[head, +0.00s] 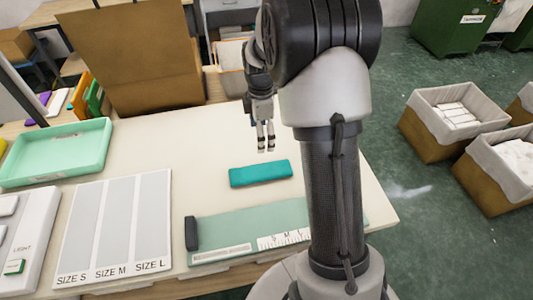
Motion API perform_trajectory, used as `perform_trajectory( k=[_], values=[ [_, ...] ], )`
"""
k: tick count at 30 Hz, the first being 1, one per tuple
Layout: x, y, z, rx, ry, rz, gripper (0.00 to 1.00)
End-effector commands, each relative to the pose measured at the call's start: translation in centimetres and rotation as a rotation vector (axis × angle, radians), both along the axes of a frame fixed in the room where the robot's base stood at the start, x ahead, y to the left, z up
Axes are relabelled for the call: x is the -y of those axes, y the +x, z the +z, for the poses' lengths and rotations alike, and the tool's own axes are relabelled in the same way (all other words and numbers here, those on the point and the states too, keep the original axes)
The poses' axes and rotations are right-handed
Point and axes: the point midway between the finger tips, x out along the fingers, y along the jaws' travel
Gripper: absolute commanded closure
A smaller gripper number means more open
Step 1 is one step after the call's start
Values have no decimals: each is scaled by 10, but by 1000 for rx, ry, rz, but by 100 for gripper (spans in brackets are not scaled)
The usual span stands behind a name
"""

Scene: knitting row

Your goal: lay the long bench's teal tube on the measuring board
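The teal tube (260,174), a flat folded-looking teal piece, lies on the cream bench top, slightly tilted in the picture. The measuring board (225,227) is pale green, with a black block at its left end and a white ruler strip along its near edge. It lies just nearer than the tube, apart from it; my arm hides part of its right side. My gripper (265,150) points down above the bench, just beyond the tube in the picture. Its two fingers show a gap with nothing between them.
A SIZE S, M, L panel (115,225) lies left of the board, with a mint tray (58,155) behind it. A brown upright panel (135,55) stands at the back. Lined bins (450,120) stand on the floor at right. Bench around the tube is clear.

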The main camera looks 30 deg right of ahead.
Motion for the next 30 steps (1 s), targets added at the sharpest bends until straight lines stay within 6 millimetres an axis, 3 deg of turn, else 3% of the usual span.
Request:
perform_trajectory(
  k=[12,16,23,30],
  values=[
    [-1,-2,-91,-4,1,-1,18],
    [-1,-1,-108,-2,1,-2,18],
    [-1,-1,-119,-2,1,-2,18],
    [-1,-4,-153,-3,1,-2,18]
  ],
)
